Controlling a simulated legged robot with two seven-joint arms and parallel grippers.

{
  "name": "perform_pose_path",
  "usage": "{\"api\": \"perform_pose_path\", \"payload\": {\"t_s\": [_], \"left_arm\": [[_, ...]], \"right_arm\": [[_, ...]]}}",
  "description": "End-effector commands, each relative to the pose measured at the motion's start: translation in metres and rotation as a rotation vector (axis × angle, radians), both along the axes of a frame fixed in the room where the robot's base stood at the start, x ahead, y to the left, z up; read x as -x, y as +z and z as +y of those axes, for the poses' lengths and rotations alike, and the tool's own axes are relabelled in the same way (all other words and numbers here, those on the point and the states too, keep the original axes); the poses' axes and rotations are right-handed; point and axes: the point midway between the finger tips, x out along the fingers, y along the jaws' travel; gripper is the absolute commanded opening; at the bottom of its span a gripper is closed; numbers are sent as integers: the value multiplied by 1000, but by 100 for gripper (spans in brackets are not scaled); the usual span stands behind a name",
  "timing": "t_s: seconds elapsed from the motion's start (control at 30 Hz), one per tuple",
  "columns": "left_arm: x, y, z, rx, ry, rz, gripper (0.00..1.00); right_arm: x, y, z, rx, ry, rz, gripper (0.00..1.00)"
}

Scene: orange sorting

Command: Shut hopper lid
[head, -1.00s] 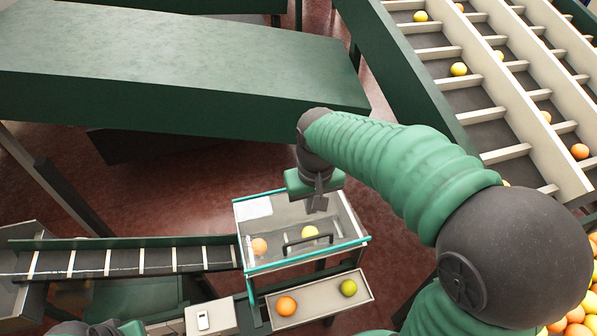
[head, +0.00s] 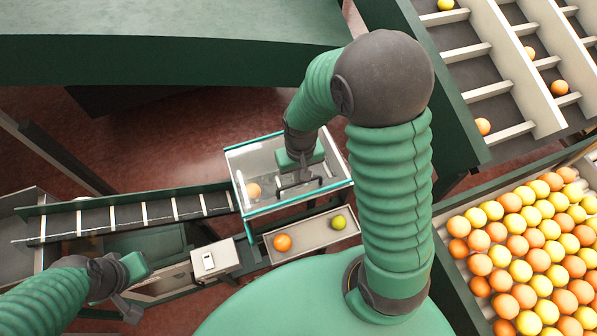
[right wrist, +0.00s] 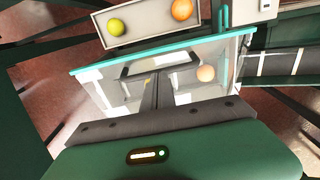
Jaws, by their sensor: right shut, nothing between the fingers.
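The hopper (head: 342,184) is a pale box with a clear, teal-edged lid (head: 262,210) lying across its top. I cannot tell whether the lid is fully seated. A dark bar handle (head: 313,183) is on the lid near its front edge. It also shows in the right wrist view (right wrist: 182,66). An orange (head: 253,190) shows through the lid. My right gripper (head: 304,176) is shut and empty, over the lid close to the handle; contact is unclear. Its fingers show in the right wrist view (right wrist: 150,97). My left gripper (head: 129,308) is at the lower left, away from the hopper; its opening is unclear.
A tray (head: 310,233) with an orange and a yellow-green fruit sits in front of the hopper. A slatted conveyor (head: 128,215) meets its left side. A control box (head: 214,258) stands at front. A fruit-filled bin and sorting lanes are at right.

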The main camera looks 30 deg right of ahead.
Motion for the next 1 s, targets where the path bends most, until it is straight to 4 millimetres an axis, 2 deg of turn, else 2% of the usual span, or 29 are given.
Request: {"api": "perform_pose_path", "payload": {"t_s": [0.43, 0.73, 1.0], "left_arm": [[0, 0, 0, 0, 0, 0, 0], [0, -30, 0, 0, 0, 0, 0], [0, -30, 0, 0, 0, 0, 0]], "right_arm": [[-1, -9, 0, 0, 0, 0, 0], [8, -53, 2, 1, 0, 1, 0], [13, -56, 3, -2, 0, 14, 0]]}}
